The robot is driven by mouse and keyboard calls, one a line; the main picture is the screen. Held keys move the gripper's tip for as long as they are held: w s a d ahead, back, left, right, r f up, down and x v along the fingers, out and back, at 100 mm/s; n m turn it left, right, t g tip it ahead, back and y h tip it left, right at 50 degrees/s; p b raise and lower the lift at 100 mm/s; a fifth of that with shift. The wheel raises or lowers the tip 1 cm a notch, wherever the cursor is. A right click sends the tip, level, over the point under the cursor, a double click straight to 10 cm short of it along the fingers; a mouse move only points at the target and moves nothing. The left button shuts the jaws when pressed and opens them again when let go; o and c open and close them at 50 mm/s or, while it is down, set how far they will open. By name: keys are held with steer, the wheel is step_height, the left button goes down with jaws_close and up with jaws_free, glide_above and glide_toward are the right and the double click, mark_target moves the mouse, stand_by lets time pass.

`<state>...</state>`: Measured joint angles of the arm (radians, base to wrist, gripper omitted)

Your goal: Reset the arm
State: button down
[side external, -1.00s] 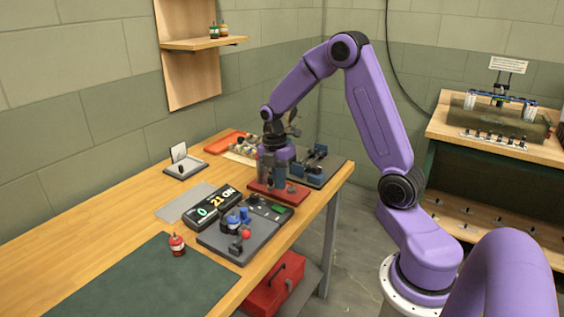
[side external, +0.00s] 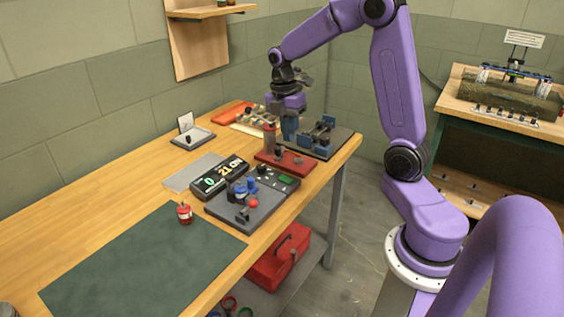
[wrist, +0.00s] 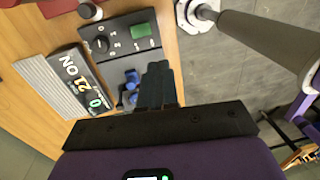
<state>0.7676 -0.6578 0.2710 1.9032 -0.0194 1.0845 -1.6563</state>
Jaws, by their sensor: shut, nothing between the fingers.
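My purple arm reaches over the far end of the wooden bench. My gripper (side external: 290,137) points down with its blue-grey fingers together and nothing between them. In the side view it hangs above the area of the red base plate (side external: 297,164), beside a grey-and-red cylinder (side external: 269,140). In the wrist view the shut fingers of my gripper (wrist: 158,70) show over the grey plate with blue parts.
The display box (side external: 219,178), control panel (side external: 275,180) and grey plate (side external: 246,212) with blue and red parts stand near the bench edge. A dark fixture (side external: 318,142) sits at the far end.

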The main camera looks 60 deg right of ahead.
steer(key=s+a+r+m+t, duration=0.1)
steer(key=s+a+m, duration=0.3)
steer(key=s+a, duration=1.35)
steer(key=s+m, duration=0.1)
steer(key=s, duration=0.6)
steer(key=shift+s+a+f+t, duration=0.15)
steer(key=shift+a+f+t, duration=0.15)
steer(key=shift+a, duration=0.15)
steer(key=shift+r, duration=0.1)
